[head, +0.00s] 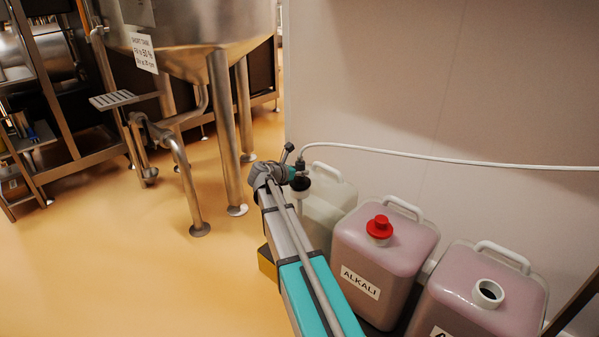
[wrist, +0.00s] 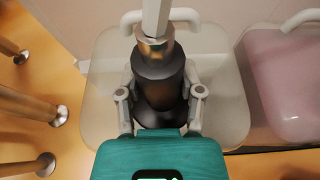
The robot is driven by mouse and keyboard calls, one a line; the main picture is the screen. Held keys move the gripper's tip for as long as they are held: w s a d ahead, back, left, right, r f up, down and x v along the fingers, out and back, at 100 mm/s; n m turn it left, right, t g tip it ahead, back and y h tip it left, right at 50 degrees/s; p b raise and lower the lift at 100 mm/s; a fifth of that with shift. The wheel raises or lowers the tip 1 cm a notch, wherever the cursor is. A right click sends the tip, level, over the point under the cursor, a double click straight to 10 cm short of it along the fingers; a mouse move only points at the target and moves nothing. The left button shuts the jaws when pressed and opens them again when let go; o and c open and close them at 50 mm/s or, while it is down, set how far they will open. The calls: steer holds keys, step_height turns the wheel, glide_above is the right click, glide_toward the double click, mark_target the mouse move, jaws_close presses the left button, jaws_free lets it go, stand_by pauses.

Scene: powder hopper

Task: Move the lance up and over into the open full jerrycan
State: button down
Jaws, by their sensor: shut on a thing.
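My gripper (head: 284,174) is shut on the lance's dark head, over the pale jerrycan (head: 327,207). In the wrist view its two fingers (wrist: 160,92) close on both sides of the black lance head (wrist: 156,73), which has a brass fitting and a pale hose on top. The lance appears upright at the pale can's neck. Its lower part is hidden, so I cannot tell how deep it sits. The open full jerrycan (head: 462,275) stands at the right with pink contents and an uncovered white neck (head: 488,292).
A full jerrycan with a red cap (head: 380,228), labelled ALKALI, stands between the pale and open cans. A white hose (head: 430,157) runs right along the wall (head: 430,70). A steel tank (head: 200,35) on legs stands at left. The yellow floor (head: 140,260) is clear in front.

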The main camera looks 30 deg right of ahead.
step_height(320, 180, up, 32)
steer(key=p, duration=3.1)
steer(key=shift+r+p, duration=0.2)
steer(key=shift+p, duration=0.1)
step_height(320, 180, up, 12)
steer(key=p, duration=1.2)
